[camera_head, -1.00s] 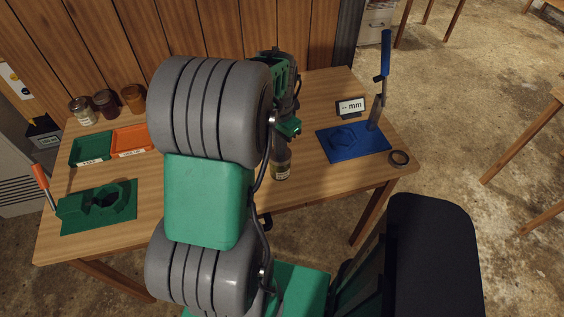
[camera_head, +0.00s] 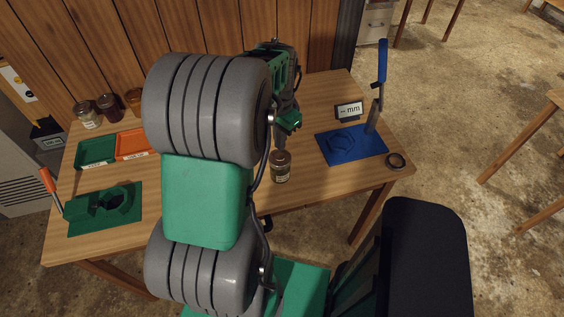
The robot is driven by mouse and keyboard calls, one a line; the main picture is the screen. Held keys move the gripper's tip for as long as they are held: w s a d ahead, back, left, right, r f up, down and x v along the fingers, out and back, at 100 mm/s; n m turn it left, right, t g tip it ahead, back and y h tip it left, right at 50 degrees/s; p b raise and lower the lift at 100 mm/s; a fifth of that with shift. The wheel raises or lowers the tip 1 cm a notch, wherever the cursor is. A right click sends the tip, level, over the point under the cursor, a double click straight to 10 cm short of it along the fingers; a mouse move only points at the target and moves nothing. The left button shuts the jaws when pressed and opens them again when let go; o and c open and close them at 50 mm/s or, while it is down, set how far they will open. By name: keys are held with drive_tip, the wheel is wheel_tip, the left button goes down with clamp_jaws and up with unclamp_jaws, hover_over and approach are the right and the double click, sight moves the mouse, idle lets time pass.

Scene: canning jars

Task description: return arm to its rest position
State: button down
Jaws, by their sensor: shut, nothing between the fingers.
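My arm fills the middle of the head view, with large grey joints and a green link. My gripper (camera_head: 281,140) is at the arm's far end, over the table, and is shut with nothing held. Its fingertips are partly hidden and small. A glass jar with a label (camera_head: 280,168) stands upright on the table just below the gripper; I cannot tell whether they touch.
The wooden table (camera_head: 330,185) also holds a blue lever fixture (camera_head: 352,146), a "mm" display (camera_head: 349,111), a dark ring (camera_head: 396,161), a green fixture (camera_head: 100,210), green (camera_head: 96,152) and orange (camera_head: 133,143) trays, and several jars at back left, including a dark-red one (camera_head: 108,107).

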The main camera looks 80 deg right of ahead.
drive_tip(key=shift+r+p, duration=0.55)
drive_tip(key=shift+r, duration=0.6)
